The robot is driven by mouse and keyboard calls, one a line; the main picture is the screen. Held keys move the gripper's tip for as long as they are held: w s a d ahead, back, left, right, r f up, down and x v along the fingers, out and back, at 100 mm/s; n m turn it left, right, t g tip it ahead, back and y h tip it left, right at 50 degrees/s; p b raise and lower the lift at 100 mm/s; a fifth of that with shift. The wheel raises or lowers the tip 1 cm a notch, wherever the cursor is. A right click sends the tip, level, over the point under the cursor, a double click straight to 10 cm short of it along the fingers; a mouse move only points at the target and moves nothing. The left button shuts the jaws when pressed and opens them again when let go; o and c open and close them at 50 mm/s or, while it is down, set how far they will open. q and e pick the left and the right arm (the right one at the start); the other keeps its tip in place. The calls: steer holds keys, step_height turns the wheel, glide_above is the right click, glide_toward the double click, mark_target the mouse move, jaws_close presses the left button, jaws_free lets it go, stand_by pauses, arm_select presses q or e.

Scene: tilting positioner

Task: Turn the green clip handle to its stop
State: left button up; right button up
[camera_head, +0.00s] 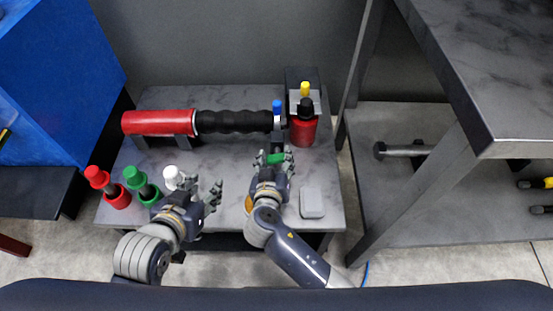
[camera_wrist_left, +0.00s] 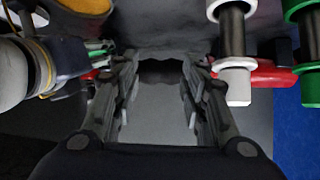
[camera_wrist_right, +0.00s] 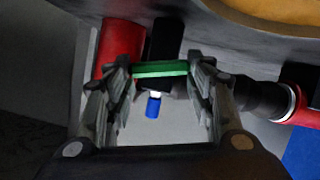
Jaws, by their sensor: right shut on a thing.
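The green clip handle (camera_head: 276,157) is near the right end of the red and black cylinder assembly. My right gripper (camera_head: 274,160) is at the handle. In the right wrist view the green handle (camera_wrist_right: 160,69) spans between the fingers of my right gripper (camera_wrist_right: 160,82), which is shut on it. A blue-tipped pin (camera_wrist_right: 153,107) shows behind it; the pin is also in the head view (camera_head: 277,107). My left gripper (camera_head: 206,193) is open and empty over the table's front, to the right of the white-capped piece (camera_head: 171,177). The left wrist view shows its fingers (camera_wrist_left: 159,90) apart.
The cylinder has a red body (camera_head: 158,122) and black ribbed part (camera_head: 233,122). A red bottle (camera_head: 302,132) stands at its right end. Red (camera_head: 97,176) and green (camera_head: 135,177) knobbed pieces stand at front left. A grey box (camera_head: 312,203) lies at front right. A shelf rack (camera_head: 375,215) stands right.

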steer(key=shift+a+n+h+b, duration=0.25)
steer(key=shift+n+h, duration=0.35)
steer(key=shift+n, duration=0.4)
arm_select(q)
steer(key=shift+w+d+r+t+h, duration=0.15)
steer(key=shift+w+d+r+t, duration=0.1)
steer(key=shift+w+r+t, duration=0.4)
steer(key=shift+w+d+r+t+h, duration=0.1)
steer(key=shift+w+d+r+t, duration=0.25)
steer(key=shift+r, duration=0.55)
steer(key=shift+w+d+r+t+h, duration=0.15)
steer(key=shift+w+r+t, duration=0.4)
steer(key=shift+r, duration=0.2)
arm_select(e)
steer(key=shift+n+h, duration=0.4)
steer(key=o, duration=1.1)
steer(key=shift+c, duration=0.2)
arm_select(q)
steer(key=shift+w, duration=0.1)
arm_select(e)
steer(key=shift+s+a, duration=0.1)
steer(key=shift+s, duration=0.25)
steer(key=v, duration=1.1)
steer(key=shift+s, duration=0.15)
